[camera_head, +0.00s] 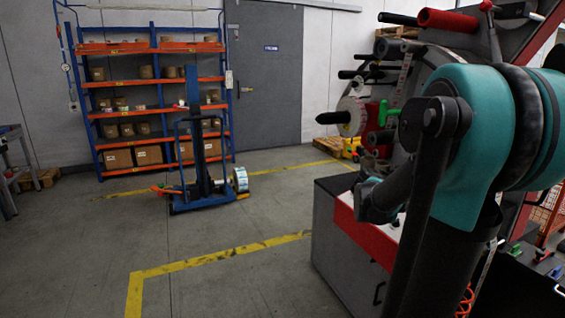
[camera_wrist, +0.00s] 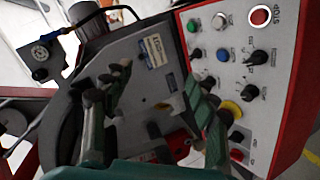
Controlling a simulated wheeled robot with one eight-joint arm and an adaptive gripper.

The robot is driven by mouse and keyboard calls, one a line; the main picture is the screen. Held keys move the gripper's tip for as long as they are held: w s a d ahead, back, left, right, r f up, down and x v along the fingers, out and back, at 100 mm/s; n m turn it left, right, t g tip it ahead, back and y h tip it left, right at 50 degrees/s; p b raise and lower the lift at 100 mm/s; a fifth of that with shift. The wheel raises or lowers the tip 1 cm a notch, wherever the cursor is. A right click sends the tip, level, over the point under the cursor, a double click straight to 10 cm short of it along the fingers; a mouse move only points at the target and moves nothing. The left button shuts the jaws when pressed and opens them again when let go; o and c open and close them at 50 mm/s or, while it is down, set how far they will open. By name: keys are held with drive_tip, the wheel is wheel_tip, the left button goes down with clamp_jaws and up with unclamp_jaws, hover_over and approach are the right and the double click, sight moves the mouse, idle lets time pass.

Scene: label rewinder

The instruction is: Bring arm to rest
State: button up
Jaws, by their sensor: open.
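My arm (camera_head: 470,130), teal and dark grey, fills the right side of the head view in front of a label rewinder machine (camera_head: 345,235). In the wrist view my gripper (camera_wrist: 150,100) has its two fingers spread apart with nothing between them. Beyond the fingers is the machine's control panel (camera_wrist: 228,50), light grey with a red edge, with several coloured buttons and black knobs. The right finger overlaps the lower left part of the panel; I cannot tell how far apart they are. The gripper cannot be made out clearly in the head view.
The machine's rollers and spindles (camera_head: 330,117) stick out beside my arm. A blue lift trolley (camera_head: 196,160) with a label roll (camera_head: 240,180) stands on the open floor. A blue and orange shelf rack (camera_head: 150,110) with boxes is at the back wall. The floor at left front is clear.

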drive_tip(key=s+a+f+y, duration=0.4)
drive_tip(key=s+a+f, duration=0.1)
drive_tip(key=a+f, duration=0.2)
drive_tip(key=s+a+f+n+y, duration=0.1)
drive_tip(key=s+a+f+y, duration=0.3)
drive_tip(key=s+a+f, duration=0.2)
drive_tip(key=s+a+f+y, duration=0.5)
drive_tip(key=a+f, duration=0.4)
drive_tip(key=a, duration=0.4)
drive_tip(key=shift+s+a+f+n, duration=0.15)
drive_tip(key=shift+s+a+n, duration=0.2)
drive_tip(key=shift+s, duration=0.4)
drive_tip(key=shift+d, duration=0.15)
drive_tip(key=shift+c, duration=0.3)
